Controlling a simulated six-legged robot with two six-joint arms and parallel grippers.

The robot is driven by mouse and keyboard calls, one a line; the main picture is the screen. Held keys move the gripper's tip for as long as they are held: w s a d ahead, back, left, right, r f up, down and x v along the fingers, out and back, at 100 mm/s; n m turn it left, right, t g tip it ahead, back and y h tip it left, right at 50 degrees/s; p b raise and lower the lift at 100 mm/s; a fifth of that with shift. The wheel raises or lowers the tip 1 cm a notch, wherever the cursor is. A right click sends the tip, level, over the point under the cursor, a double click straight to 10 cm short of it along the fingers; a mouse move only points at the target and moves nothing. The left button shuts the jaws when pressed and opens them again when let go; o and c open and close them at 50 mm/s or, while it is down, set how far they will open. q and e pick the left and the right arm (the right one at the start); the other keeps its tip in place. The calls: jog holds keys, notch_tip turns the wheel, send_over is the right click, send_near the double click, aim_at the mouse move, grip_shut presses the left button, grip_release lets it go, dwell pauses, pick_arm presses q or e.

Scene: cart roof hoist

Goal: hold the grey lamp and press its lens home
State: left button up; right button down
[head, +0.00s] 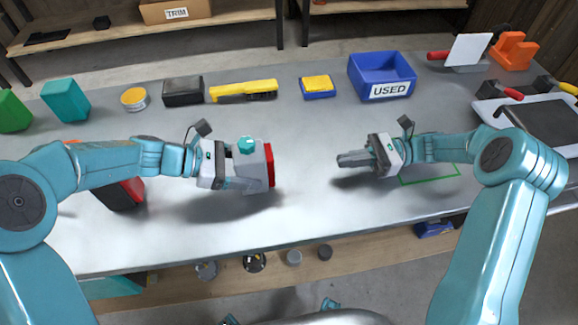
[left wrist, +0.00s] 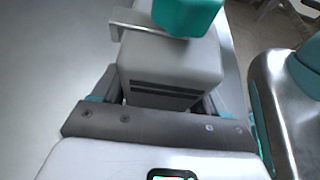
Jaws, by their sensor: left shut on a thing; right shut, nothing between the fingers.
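The grey lamp (head: 247,172) is held by my left gripper (head: 232,168) above the left middle of the table. Its red lens (head: 269,165) is on its right end, facing my right gripper. I cannot tell how far the lens is seated. A teal part (head: 246,144) is on top of the lamp. In the left wrist view the grey lamp body (left wrist: 170,66) sits between the fingers of my left gripper (left wrist: 160,100), with the teal part (left wrist: 188,14) above it. My right gripper (head: 352,160) is shut and empty, pointing left at the lens, with a clear gap between them.
Along the back stand a teal block (head: 66,101), a yellow tool (head: 243,90) and a blue USED bin (head: 382,77). A green outline (head: 430,175) marks the table under my right arm. A red and black thing (head: 122,194) lies under my left arm. The table's middle is clear.

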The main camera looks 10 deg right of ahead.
jog(key=a, duration=1.4)
jog(key=shift+a, duration=1.05)
jog(key=shift+d, duration=0.1)
jog(key=d, duration=1.4)
